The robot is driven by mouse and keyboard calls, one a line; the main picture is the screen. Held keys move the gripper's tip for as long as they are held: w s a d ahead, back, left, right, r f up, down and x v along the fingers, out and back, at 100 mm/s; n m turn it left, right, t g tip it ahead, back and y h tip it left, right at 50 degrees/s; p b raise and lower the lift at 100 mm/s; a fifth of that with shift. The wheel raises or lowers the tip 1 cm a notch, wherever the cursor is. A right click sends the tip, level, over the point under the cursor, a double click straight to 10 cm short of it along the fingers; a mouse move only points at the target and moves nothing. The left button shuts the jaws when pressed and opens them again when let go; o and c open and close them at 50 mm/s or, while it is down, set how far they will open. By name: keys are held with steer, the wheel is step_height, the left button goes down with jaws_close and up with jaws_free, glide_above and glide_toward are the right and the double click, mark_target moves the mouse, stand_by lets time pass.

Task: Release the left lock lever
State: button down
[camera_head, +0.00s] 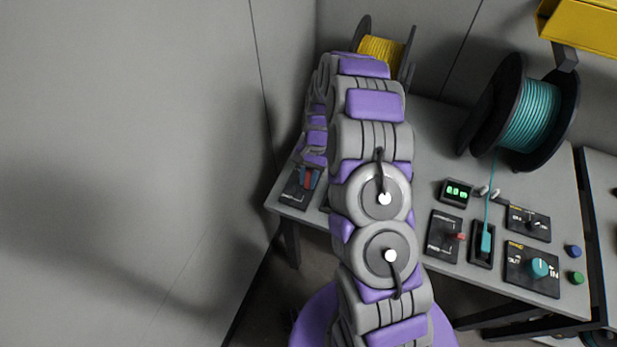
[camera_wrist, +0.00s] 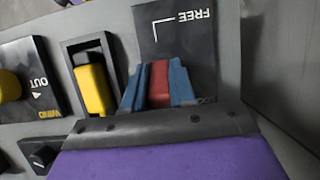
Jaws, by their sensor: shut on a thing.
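The left lock lever (camera_wrist: 159,86) is red and stands at a dark plate (camera_wrist: 192,36) marked FREE with an L-shaped white line. In the wrist view my gripper (camera_wrist: 158,78) has its two blue fingers shut on the lever, one on each side. The lever's base is hidden behind the fingers and the gripper body. In the head view my gripper (camera_head: 309,178) is small, over the left lock plate (camera_head: 297,200) at the table's left end, and my arm hides much around it.
A yellow block (camera_wrist: 95,90) sits in a slot beside the plate, with a yellow knob (camera_wrist: 8,86) farther left. A yellow spool (camera_head: 381,50) and a teal spool (camera_head: 528,115) stand at the back.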

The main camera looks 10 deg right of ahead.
steer(key=shift+s+a+r+t+h+p, duration=0.15)
steer(key=shift+t+h+p, duration=0.15)
steer(key=shift+t+p, duration=0.15)
steer(key=shift+r+p, duration=0.1)
steer(key=shift+p, duration=0.25)
steer(key=shift+s+a+t+h+p, duration=0.1)
steer(key=shift+s+t+h+p, duration=0.1)
steer(key=shift+t+h+p, duration=0.35)
steer(key=shift+s+a+t+h+p, duration=0.1)
steer(key=shift+s+t+h+p, duration=0.1)
steer(key=shift+t+h+p, duration=0.35)
steer(key=shift+s+a+f+t+h, duration=0.2)
steer(key=shift+t+h, duration=0.15)
steer(key=shift+t, duration=0.3)
steer(key=shift+s+a+f+t+h, duration=0.15)
steer(key=shift+t+h, duration=0.2)
steer(key=shift+t, duration=0.25)
steer(key=shift+s+a+t+h, duration=0.15)
steer(key=shift+t+h, duration=0.35)
steer(key=shift+t, duration=0.3)
steer(key=c, duration=1.3)
jaws_free()
steer(key=o, duration=0.4)
steer(key=shift+a, duration=0.1)
steer(key=shift+r, duration=0.15)
